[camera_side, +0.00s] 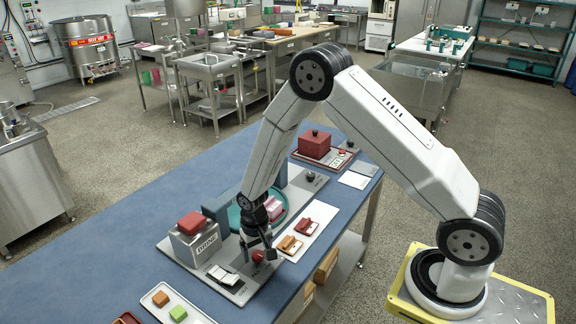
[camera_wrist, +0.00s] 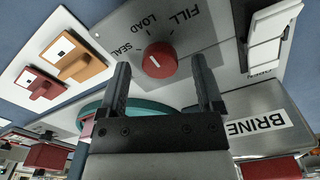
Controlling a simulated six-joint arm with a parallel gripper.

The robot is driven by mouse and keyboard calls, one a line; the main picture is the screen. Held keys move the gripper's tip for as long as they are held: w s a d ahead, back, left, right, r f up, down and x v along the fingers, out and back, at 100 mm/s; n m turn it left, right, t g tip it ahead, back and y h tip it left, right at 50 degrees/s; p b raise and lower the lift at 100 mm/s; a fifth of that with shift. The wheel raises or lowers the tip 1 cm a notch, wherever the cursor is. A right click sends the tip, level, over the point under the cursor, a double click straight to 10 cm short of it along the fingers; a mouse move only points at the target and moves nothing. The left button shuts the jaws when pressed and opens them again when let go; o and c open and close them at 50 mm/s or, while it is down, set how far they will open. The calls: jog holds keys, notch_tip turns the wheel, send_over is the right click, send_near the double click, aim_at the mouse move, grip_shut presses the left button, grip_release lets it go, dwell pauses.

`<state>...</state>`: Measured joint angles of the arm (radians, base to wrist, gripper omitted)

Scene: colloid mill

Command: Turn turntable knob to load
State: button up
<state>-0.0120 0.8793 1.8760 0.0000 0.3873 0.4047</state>
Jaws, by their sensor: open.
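The red turntable knob (camera_wrist: 158,60) sits on a grey plate with the labels SEAL, LOAD and FILL around its far side. A white mark shows on the knob's face, but I cannot tell for sure which label it points to. My gripper (camera_wrist: 163,75) is open, with one dark finger on each side of the knob in the wrist view. I see no finger clearly touching it. In the side view my gripper (camera_side: 259,246) is low over the red knob (camera_side: 258,256). The teal turntable (camera_side: 235,218) is partly hidden behind my arm; it also shows in the wrist view (camera_wrist: 152,110).
A metal BRINE box (camera_side: 200,244) with a red block (camera_side: 192,222) on top stands left of the knob. A white lever switch (camera_side: 222,275) is close by. A white card (camera_side: 307,232) with orange and red pieces lies right. Bare blue table (camera_side: 90,270) is at left.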

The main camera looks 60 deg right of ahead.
aim_at(258, 254)
jog(key=shift+r, duration=3.6)
jog(key=shift+s+r, duration=0.2)
jog(key=shift+r, duration=0.1)
jog(key=s+r+n+t, duration=0.2)
jog(key=s+r+n, duration=0.2)
jog(key=s+r, duration=0.6)
jog(key=shift+s+d+n+t, duration=0.25)
jog(key=shift+s+n+t, duration=0.05)
jog(key=shift+s, duration=1.35)
